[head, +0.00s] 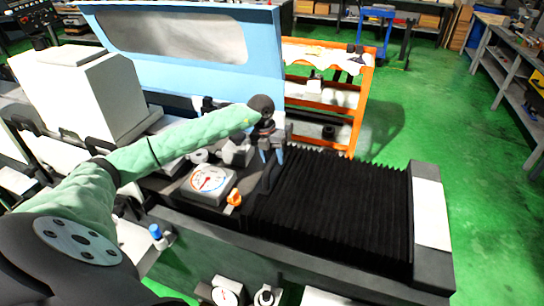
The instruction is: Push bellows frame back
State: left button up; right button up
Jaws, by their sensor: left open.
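The bellows (335,205) is a black pleated cover on the right half of the machine bed. Its end frame (272,170) seems to be the dark upright edge at the left end of the pleats, partly hidden by my left gripper. My left gripper (270,168) hangs from the green-sleeved arm, open, with its fingers pointing down at the left end of the bellows. I cannot tell whether the fingers touch the frame. My right gripper is out of view.
A dial gauge box (207,182) and an orange knob (234,198) sit left of the bellows. A white-topped end block (430,212) closes the right end. A blue guard panel (190,50) and an orange cart (330,95) stand behind.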

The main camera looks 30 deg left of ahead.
pick_arm(q)
grip_shut()
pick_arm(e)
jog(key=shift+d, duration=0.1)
pick_arm(q)
jog(key=shift+d, duration=0.1)
